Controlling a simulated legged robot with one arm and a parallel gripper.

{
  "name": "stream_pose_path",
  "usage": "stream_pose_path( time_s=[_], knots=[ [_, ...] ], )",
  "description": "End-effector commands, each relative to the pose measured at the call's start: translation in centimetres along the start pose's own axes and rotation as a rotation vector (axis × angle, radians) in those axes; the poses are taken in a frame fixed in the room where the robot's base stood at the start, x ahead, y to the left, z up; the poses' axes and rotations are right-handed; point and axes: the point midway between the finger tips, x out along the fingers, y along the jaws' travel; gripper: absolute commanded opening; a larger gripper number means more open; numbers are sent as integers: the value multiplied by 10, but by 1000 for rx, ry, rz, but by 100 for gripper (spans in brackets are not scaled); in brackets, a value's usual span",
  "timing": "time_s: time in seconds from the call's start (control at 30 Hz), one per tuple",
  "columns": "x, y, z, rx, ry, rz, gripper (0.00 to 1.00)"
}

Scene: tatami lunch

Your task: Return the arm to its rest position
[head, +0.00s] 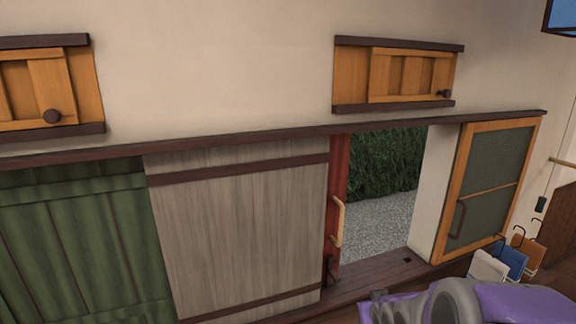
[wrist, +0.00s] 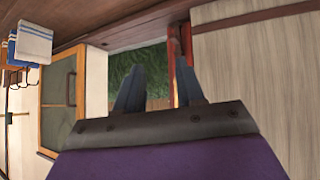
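My arm (head: 455,303), purple and grey, shows at the bottom right of the head view; my gripper's fingertips cannot be made out there. In the wrist view, which is turned over, my gripper (wrist: 159,88) has two dark fingers standing apart with nothing between them. Beyond the fingers lie the doorway opening with green hedge (wrist: 151,62) and the red door edge (wrist: 183,60). My gripper touches nothing that I can see.
A grey wooden sliding door (head: 240,225) and a green one (head: 75,245) line the wall. An open doorway (head: 385,190) shows gravel and hedge. A framed glass door (head: 487,190) stands right of it. Hanging cloths (head: 512,260) are near my arm.

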Motion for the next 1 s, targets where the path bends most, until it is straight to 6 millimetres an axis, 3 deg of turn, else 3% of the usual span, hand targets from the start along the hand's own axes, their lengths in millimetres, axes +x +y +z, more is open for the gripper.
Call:
stream_pose_path(
  time_s=[0.27, 0.4, 0.6, 0.8, 1.0],
  knots=[
    [-92, -21, 92, 30, -391, 12, 38],
    [-148, -37, 141, 46, -590, -8, 38],
    [-223, -60, 199, 59, -827, -55, 38],
    [-261, -71, 226, 59, -945, -86, 38],
    [-265, -72, 229, 59, -959, -89, 38]
  ],
)
